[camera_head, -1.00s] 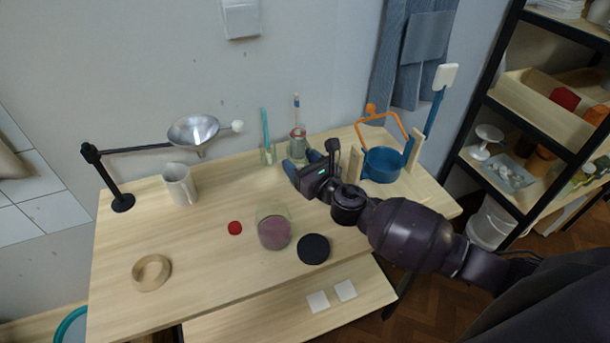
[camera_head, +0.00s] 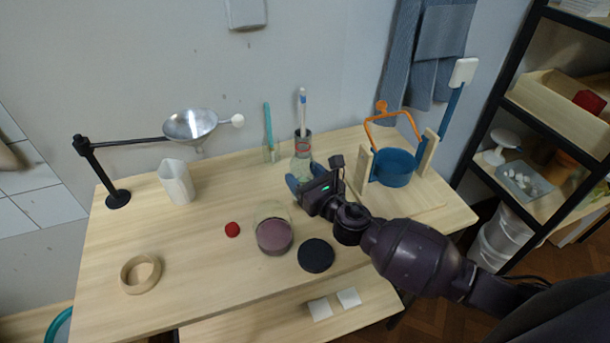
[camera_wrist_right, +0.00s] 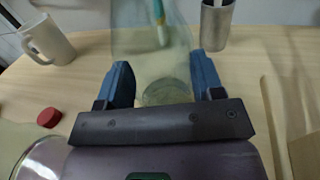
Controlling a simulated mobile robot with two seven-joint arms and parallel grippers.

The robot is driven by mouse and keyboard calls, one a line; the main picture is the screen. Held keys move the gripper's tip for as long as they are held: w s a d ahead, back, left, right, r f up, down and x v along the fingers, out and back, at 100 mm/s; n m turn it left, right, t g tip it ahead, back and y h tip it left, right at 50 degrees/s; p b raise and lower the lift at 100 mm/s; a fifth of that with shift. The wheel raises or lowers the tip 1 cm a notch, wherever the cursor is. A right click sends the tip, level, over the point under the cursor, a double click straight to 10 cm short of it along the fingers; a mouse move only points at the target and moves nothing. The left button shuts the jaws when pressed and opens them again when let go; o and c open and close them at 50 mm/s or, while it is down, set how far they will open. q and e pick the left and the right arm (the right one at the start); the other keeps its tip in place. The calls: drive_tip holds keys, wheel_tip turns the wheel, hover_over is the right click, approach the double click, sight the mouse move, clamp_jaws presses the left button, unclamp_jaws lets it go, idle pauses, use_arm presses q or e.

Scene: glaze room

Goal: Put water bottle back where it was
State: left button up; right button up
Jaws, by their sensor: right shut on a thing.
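My right gripper (camera_head: 306,183) is over the back middle of the table, its blue fingers closed around a clear, faintly greenish bottle (camera_head: 302,164). In the right wrist view the bottle (camera_wrist_right: 150,45) shows between the two blue fingertips (camera_wrist_right: 165,85), see-through, with a teal stick visible through it. The gripper hides part of the bottle in the head view. I cannot tell whether its base touches the table. My left gripper is not in view.
A blue pot (camera_head: 393,168) with an orange handle is right. Left are a white mug (camera_head: 177,182) and a funnel (camera_head: 190,124). A jar (camera_head: 273,236) and black disc (camera_head: 316,255) lie in front.

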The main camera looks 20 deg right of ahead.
drive_tip(key=o, duration=1)
drive_tip(key=shift+c, duration=0.2)
drive_tip(key=shift+o, duration=0.4)
drive_tip(key=shift+s+r, duration=0.1)
drive_tip(key=shift+r, duration=0.05)
drive_tip(key=v, duration=1.1)
drive_tip(key=shift+s+d, duration=0.1)
drive_tip(key=shift+s, duration=0.3)
